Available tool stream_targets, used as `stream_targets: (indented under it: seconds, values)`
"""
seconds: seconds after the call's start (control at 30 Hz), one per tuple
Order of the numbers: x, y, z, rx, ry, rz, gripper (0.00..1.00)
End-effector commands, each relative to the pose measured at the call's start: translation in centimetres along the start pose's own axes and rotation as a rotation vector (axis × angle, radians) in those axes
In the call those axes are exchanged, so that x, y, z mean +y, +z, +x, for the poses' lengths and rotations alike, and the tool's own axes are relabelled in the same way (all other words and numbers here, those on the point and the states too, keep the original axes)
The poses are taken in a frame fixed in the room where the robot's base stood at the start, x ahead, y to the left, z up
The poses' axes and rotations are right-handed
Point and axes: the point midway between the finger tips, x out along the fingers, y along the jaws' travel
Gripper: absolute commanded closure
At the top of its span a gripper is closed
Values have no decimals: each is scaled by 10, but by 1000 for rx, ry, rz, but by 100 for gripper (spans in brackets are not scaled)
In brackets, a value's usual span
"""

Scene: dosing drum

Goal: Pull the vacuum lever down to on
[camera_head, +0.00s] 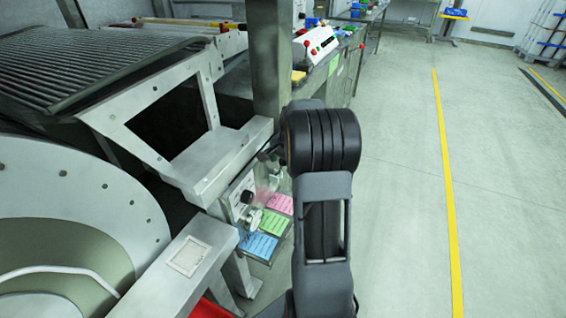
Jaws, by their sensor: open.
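A small light control panel (238,192) is on the machine's side, left of my arm, with a black knob (247,197) on it. A pale metal fitting (253,218) sits just below the knob. I cannot tell which of these parts is the vacuum lever, or its position. My arm stands upright in the middle of the view. The dark end of my gripper (269,153) shows only in part, left of the arm's joint and above the panel. It appears apart from the knob. My arm hides the rest, and I see nothing held.
Pink (279,203), green (272,223) and blue (258,245) labels lie beside the panel. A grey post (269,60) and a metal frame (205,165) stand close to the gripper. The round drum (75,200) fills the left. The floor (400,200) at right is clear.

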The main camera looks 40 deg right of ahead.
Motion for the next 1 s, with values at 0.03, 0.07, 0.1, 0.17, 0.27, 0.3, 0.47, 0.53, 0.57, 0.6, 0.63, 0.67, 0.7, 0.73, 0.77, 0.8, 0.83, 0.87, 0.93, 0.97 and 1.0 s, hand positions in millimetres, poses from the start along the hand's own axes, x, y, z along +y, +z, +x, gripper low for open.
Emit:
stream_targets:
  seconds: [0.03, 0.07, 0.1, 0.17, 0.27, 0.3, 0.47, 0.53, 0.57, 0.6, 0.63, 0.67, 0.7, 0.73, 0.77, 0.8, 0.83, 0.87, 0.93, 0.97, 1.0]
  values:
    - [0, 0, 0, 0, 0, 0, 41]
    - [0, 0, 0, 0, 0, 0, 43]
    - [0, 0, 0, 0, 0, 0, 46]
    - [0, 0, 0, 0, 0, 0, 52]
    - [0, 0, 0, 0, 0, 0, 62]
    - [0, 0, 0, 0, 0, 0, 66]
    - [0, 0, 0, -1, 1, 0, 81]
    - [0, 0, 0, -1, 1, 0, 88]
    - [0, 0, 0, -1, 1, 0, 90]
    - [0, 0, 0, -1, 1, 0, 94]
    - [0, 0, 0, -1, 1, 0, 97]
    - [0, 0, 0, -1, 1, 0, 100]
    - [0, 0, 0, -1, 1, 0, 100]
    - [0, 0, 0, -1, 1, 0, 100]
    - [0, 0, 0, -1, 1, 0, 100]
    - [1, 0, 0, -1, 1, 1, 100]
    - [1, 0, 0, -1, 0, 1, 100]
    - [2, 0, 0, -2, -2, 2, 100]
    - [4, -2, 1, -3, -12, 5, 100]
    - [5, -2, 2, -5, -18, 8, 100]
    - [8, -4, 2, -6, -29, 12, 100]
